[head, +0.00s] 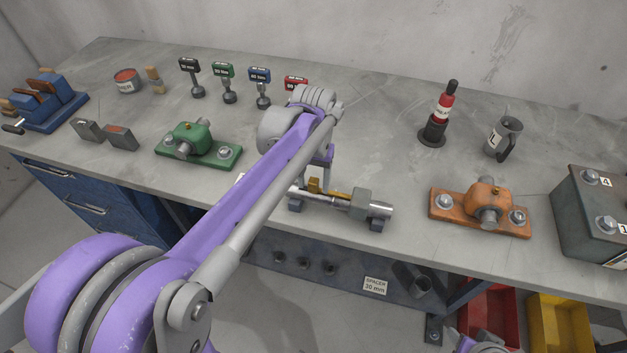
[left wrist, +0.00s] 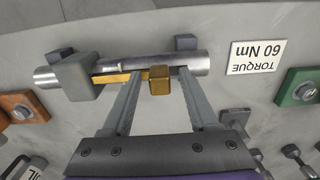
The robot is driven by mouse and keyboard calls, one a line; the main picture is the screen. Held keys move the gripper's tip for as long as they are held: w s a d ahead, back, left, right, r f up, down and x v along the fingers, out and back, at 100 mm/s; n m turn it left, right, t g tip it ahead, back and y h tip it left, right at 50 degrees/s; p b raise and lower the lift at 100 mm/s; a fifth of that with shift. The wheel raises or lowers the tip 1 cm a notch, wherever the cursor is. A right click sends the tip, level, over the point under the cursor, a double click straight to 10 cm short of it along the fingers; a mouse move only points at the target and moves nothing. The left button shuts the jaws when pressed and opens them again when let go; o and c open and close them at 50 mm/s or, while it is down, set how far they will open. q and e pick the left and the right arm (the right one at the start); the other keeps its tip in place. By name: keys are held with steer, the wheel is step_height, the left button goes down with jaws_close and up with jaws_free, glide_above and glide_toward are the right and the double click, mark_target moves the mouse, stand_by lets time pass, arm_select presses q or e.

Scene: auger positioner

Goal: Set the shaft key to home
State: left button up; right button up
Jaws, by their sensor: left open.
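The shaft key looks to be the gold block on a gold strip (head: 314,186) along a silver shaft (head: 380,209). In the head view my left arm partly hides the shaft's left end. No home mark is readable.
A green bearing block (head: 198,146) stands left of the shaft and an orange one (head: 480,208) right. A TORQUE 60 Nm card (left wrist: 256,57) lies beside the shaft. A battery-like box (head: 595,215) is at the far right. Several tagged tools stand behind; the bench's front edge is close.

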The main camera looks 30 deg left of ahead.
arm_select(q)
jaws_close()
stand_by(1.4)
